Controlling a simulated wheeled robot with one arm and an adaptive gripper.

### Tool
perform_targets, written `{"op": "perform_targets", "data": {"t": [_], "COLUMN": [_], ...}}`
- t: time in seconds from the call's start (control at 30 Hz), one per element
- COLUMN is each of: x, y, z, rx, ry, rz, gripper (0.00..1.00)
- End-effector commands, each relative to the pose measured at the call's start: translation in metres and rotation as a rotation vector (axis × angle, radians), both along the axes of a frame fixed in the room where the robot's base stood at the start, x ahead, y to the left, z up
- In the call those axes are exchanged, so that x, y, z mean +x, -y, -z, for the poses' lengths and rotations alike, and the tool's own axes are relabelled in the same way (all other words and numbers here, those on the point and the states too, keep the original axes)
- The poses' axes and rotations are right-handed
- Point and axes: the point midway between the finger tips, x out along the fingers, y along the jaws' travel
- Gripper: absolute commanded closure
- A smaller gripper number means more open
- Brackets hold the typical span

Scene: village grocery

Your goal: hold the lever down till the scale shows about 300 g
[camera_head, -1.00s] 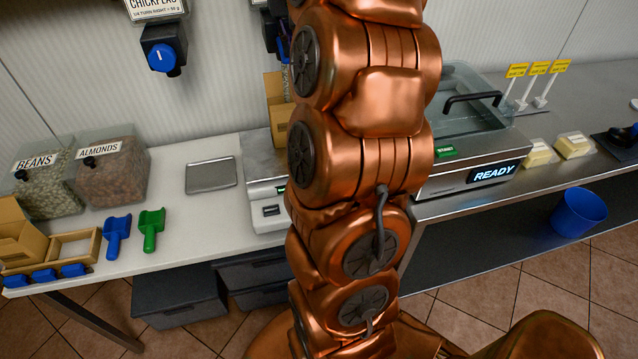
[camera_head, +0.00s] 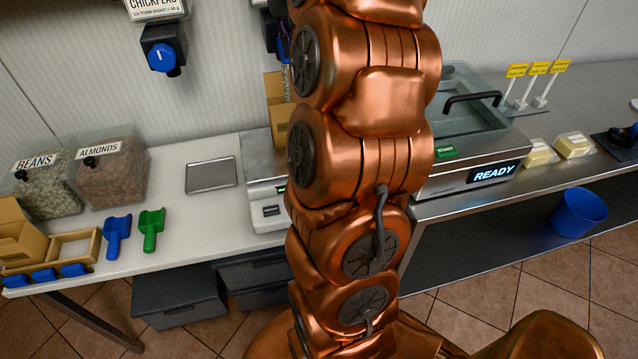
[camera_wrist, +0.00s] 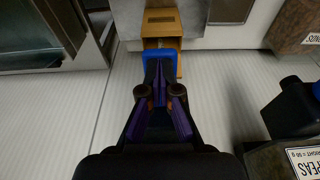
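The scale (camera_head: 270,210) stands on the counter, partly behind my arm. Its small green display (camera_head: 281,188) is mostly covered and its reading cannot be made out. A tan cardboard box (camera_head: 278,108) stands at the scale; in the wrist view the open box (camera_wrist: 162,20) lies just beyond the fingertips. The blue lever (camera_wrist: 151,53) is right at my fingertips in the wrist view, and a bit of blue also shows beside my arm in the head view (camera_head: 284,45). My gripper (camera_wrist: 158,75) has its purple fingers together at the tips, seemingly against the lever; contact is unclear.
A chickpeas dispenser with a blue knob (camera_head: 162,57) hangs to the left. Bins of beans (camera_head: 45,185) and almonds (camera_head: 110,185), a metal tray (camera_head: 211,175) and blue and green scoops (camera_head: 151,228) occupy the left counter. A machine showing READY (camera_head: 470,175) stands right.

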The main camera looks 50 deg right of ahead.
Motion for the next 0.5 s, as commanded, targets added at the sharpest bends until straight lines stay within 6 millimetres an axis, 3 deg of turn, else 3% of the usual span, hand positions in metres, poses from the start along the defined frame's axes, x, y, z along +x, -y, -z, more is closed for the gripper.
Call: {"op": "perform_targets", "data": {"t": [0.33,0.5], "x": [0.0,0.001], "y": [0.0,0.0], "z": [0.0,-0.017], "rx": [0.001,0.0], "ry": [-0.001,0.0], "rz": [0.0,0.0], "gripper": [1.0,1.0]}}
